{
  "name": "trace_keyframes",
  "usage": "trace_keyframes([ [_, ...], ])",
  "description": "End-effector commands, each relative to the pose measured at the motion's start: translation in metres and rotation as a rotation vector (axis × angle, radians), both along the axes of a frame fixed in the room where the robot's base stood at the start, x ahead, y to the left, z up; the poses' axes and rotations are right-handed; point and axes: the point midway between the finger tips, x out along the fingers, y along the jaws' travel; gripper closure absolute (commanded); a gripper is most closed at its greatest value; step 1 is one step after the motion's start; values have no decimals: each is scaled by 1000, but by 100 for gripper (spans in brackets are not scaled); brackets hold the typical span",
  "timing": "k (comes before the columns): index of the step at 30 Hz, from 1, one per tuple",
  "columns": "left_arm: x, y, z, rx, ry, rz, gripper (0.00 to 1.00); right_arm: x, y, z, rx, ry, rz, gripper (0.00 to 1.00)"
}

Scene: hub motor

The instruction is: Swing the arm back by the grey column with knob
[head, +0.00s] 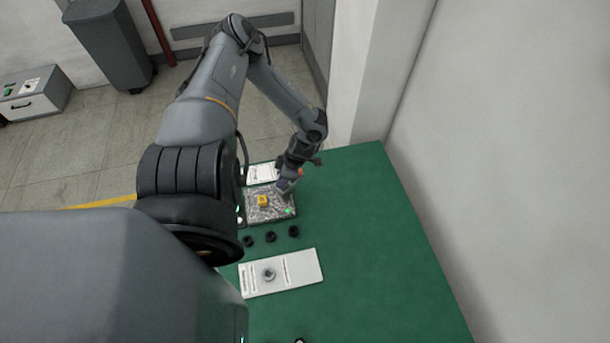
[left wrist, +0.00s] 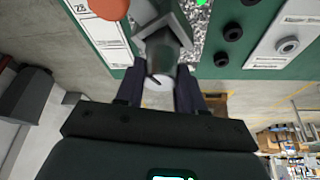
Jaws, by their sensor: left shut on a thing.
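The grey column (left wrist: 165,38) stands at the edge of the speckled plate (head: 272,213) on the green table. In the left wrist view it runs down between my fingers and ends in a pale round part. My left gripper (left wrist: 159,92) is shut on this column, one dark finger on each side. In the head view the left gripper (head: 288,182) is at the plate's far right corner and hides much of the column. An orange-red knob (head: 300,172) shows beside the gripper, and also at the top of the left wrist view (left wrist: 108,8). My right gripper is not in view.
A yellow part (head: 263,201) sits on the plate. Three black round parts (head: 270,237) lie in a row in front of it. A light grey tray (head: 308,268) with a round metal part is nearer. The green table (head: 385,250) is clear to the right, up to the wall.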

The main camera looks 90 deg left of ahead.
Motion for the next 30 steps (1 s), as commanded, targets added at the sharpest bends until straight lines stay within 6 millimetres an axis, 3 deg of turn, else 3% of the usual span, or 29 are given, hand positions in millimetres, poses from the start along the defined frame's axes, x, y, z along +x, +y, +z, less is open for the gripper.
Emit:
trace_keyframes([
  [4,-1,0,-1,0,1,-2,100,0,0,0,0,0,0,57],
  [5,-1,0,-1,0,1,-2,59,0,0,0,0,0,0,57],
  [9,-1,0,-1,0,1,-1,38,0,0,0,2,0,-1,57],
  [22,3,1,6,1,-1,-2,37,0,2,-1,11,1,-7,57],
  [30,19,-1,43,2,-2,-2,37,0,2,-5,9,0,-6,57],
])
